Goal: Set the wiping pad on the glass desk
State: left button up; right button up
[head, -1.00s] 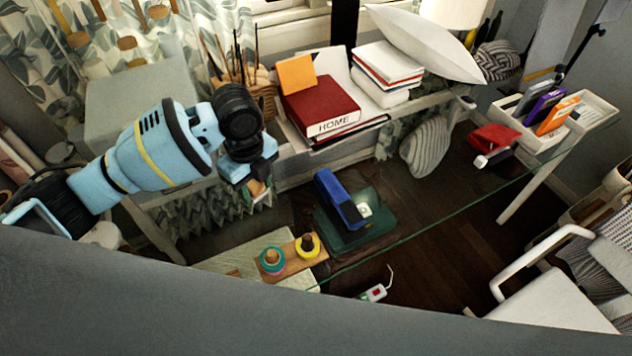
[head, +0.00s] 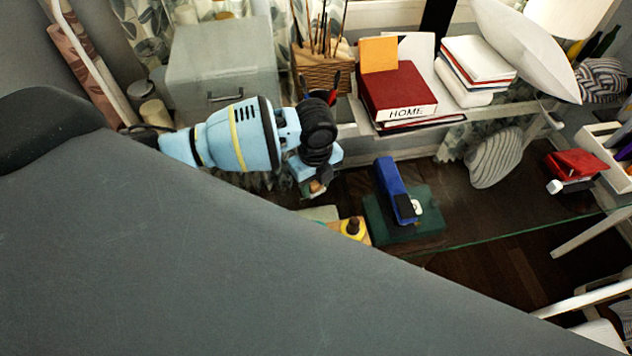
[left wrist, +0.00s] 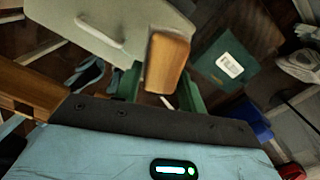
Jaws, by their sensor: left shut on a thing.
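My left gripper (head: 317,182) reaches in from the left over the glass desk (head: 490,212). In the left wrist view, its fingers (left wrist: 162,90) are shut on a tan-brown block, which I take to be the wiping pad (left wrist: 168,62). Only a small tan bit of the pad (head: 316,187) shows below the gripper in the head view. The pad appears to be held above the glass; I cannot tell how high. My right gripper is out of view.
A blue stapler-like thing (head: 391,187) lies on a dark green book (head: 424,222) right of the gripper. A yellow ring on a peg (head: 353,228) is in front. A grey drawer box (head: 222,65) and red HOME binder (head: 397,88) stand behind. Clear glass lies right of the green book.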

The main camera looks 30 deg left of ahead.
aim_at(315, 182)
pick_arm(q)
jog(key=shift+f, duration=0.2)
jog(key=shift+f, duration=0.2)
jog(key=o, duration=1)
notch_tip(315, 182, up, 12)
jog(key=shift+r+p, duration=0.2)
jog(key=shift+p, duration=0.3)
